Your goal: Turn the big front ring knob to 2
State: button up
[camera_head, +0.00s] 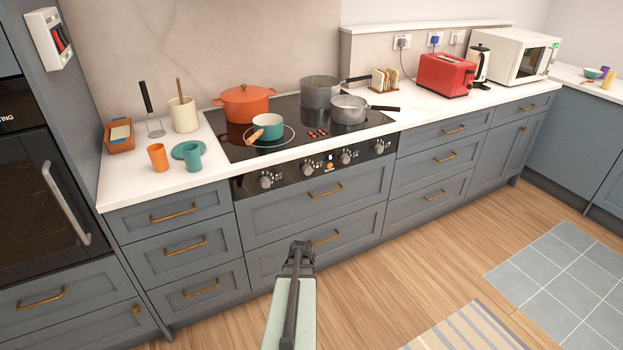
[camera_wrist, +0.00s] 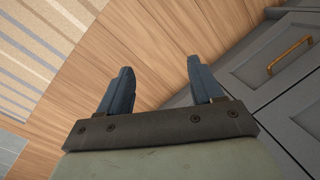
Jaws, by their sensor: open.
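The hob's black control panel (camera_head: 288,178) runs along the front edge of the counter. It carries several round silver knobs: one at the far left (camera_head: 265,182), one left of centre (camera_head: 307,169), one right of centre (camera_head: 346,157) and one at the right (camera_head: 379,148). Their pointers and numbers are too small to read, and I cannot tell which is the big front ring's. My gripper (camera_head: 300,246) is in front of the drawers, below and apart from the panel. In the wrist view my gripper (camera_wrist: 161,80) is open and empty, and no knob shows.
On the hob (camera_head: 235,140) stand an orange pot (camera_head: 245,103), a teal pan (camera_head: 267,127) and two grey pans. Drawers with brass handles lie below the panel. The wooden floor (camera_head: 400,262) is open, with a striped rug (camera_head: 465,330) at the front.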

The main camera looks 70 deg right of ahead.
jog(key=s+d+r+m+t+h, duration=0.2)
jog(key=s+d+r, duration=0.45)
jog(key=d, duration=0.45)
jog(key=s+d+r+m+t+h, duration=0.25)
jog(key=s+d+r, duration=0.25)
jog(key=d+r, duration=0.45)
jog(key=n+t+h, duration=0.3)
jog(key=n+t, duration=0.1)
jog(key=t, duration=0.3)
send_near(309, 172)
jog(key=s+a, duration=0.3)
jog(key=s, duration=0.1)
jog(key=shift+r+n, duration=0.65)
jog(key=shift+n, duration=0.6)
jog(key=shift+h, duration=0.35)
jog(key=x, duration=1.3)
jog(key=shift+w+d, duration=0.25)
jog(key=shift+d, duration=0.1)
jog(key=c, duration=1.1)
